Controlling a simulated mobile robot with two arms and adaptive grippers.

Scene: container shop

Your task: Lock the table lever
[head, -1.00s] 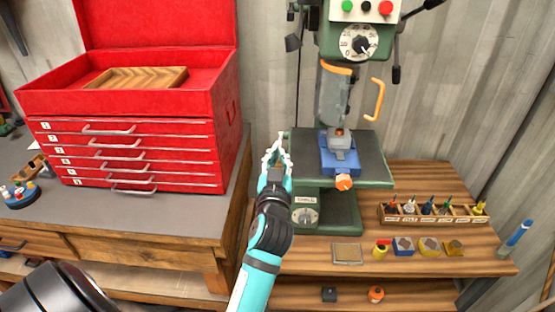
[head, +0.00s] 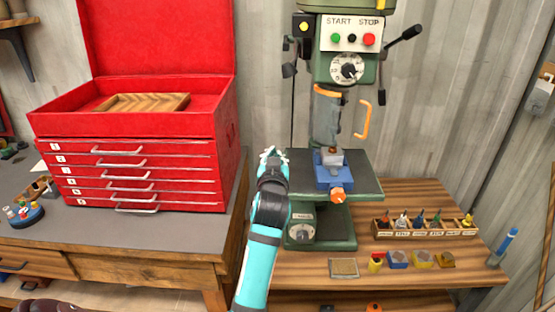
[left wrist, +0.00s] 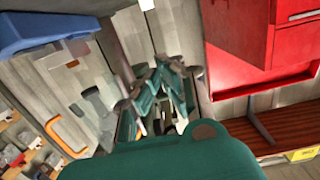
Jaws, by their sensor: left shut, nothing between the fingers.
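The green drill press (head: 335,200) stands on the wooden bench, with its flat grey table (head: 300,170) at mid height. A small dial (head: 302,232) sits below the table on the left. I cannot make out the table lever in either view; the left side of the press is partly behind my arm. My left gripper (head: 268,154) is just left of the table's edge, pointing away toward the wall. Its fingers show in the left wrist view (left wrist: 160,90), shut with nothing visible between them. Contact with the press cannot be told. My right gripper is not in view.
A red toolbox (head: 140,125) stands on the workbench to the left, close to my arm. A blue vise (head: 335,178) sits on the table. A wooden bit rack (head: 425,232) and several small blocks lie right of the press.

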